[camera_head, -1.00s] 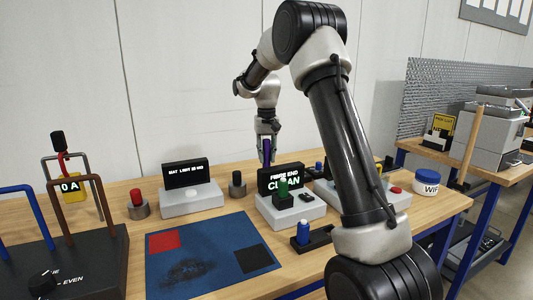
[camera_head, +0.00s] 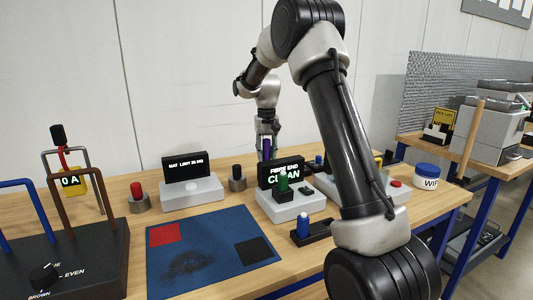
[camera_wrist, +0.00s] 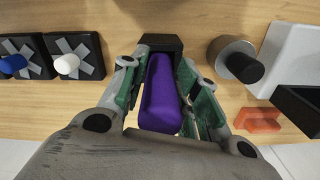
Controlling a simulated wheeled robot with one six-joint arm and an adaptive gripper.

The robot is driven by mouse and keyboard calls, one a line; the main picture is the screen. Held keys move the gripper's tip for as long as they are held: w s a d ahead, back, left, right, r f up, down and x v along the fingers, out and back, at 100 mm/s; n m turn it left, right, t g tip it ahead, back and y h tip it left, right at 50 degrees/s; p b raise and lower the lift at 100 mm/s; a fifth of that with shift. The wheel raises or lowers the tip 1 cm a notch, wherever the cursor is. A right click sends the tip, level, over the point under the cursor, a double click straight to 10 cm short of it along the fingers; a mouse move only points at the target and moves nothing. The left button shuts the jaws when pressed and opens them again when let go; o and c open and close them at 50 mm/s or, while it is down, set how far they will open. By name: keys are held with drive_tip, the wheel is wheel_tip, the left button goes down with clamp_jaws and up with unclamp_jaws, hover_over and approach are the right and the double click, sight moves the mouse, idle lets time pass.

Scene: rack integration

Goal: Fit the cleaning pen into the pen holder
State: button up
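The cleaning pen is a purple rounded bar (camera_wrist: 160,95) between the two fingers in the wrist view. My gripper (camera_wrist: 161,70), with green pads on its fingers, appears shut around the pen, one finger on each side. A black block (camera_wrist: 160,43) shows at the pen's far end; I cannot tell whether it is part of the pen or the pen holder. In the head view my gripper (camera_head: 266,148) is low at the back of the table, with purple showing between its fingers. The pen's lower end is hidden behind the fibre end display box (camera_head: 291,203).
In the wrist view, two black square bases with grey crosses (camera_wrist: 75,56) lie left and a grey round base with a black knob (camera_wrist: 236,60) lies right. An orange block (camera_wrist: 257,120) sits beside it. The head view shows a blue mat (camera_head: 207,245) and a mat display box (camera_head: 190,190).

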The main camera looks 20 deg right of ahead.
drive_tip(key=shift+o, duration=1)
wheel_tip(320, 180, up, 12)
drive_tip(key=shift+r, duration=0.1)
